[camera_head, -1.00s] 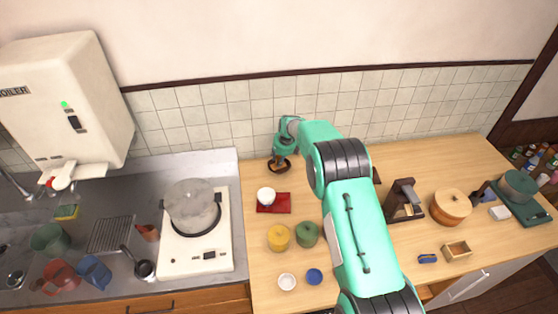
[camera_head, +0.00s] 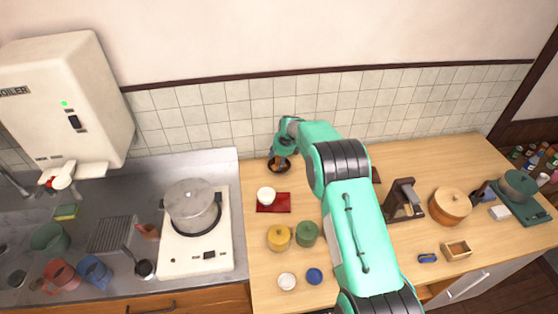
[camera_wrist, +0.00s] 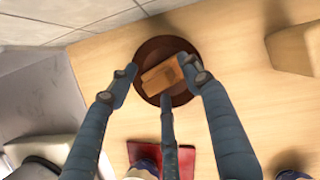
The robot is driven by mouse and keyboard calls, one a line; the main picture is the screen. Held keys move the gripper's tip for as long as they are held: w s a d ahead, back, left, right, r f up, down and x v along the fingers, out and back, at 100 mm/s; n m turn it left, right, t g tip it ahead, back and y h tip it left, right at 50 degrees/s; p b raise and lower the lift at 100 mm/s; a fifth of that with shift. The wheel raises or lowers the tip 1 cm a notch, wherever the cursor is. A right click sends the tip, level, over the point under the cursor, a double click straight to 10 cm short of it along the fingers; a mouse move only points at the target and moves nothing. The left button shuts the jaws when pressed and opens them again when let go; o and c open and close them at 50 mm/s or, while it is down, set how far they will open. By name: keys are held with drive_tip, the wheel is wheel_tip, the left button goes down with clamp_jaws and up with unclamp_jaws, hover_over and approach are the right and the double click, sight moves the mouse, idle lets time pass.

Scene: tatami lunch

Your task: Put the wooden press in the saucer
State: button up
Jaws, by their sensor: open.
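The dark brown round saucer (camera_wrist: 165,45) is in the upper middle of the wrist view; in the head view the saucer (camera_head: 287,169) is at the back left of the wooden counter. The wooden press (camera_wrist: 160,77), a light brown block, appears inside the saucer's rim, lying at a slant. My gripper (camera_wrist: 158,80) is open, with its fingers spread around the press. I see no clear grip on it. In the head view my gripper (camera_head: 281,157) is directly over the saucer and hides part of it. Whether the press rests flat on the saucer's bottom is hard to tell.
A red mat (camera_head: 282,204) with a white bowl (camera_head: 266,195) lies in front of the saucer. Yellow (camera_head: 279,238) and green (camera_head: 307,234) pots stand farther forward. The stove with a pot (camera_head: 191,204) is to the left. The tiled wall is close behind.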

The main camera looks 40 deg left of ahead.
drive_tip(key=v, duration=1.2)
idle(0.8)
idle(0.3)
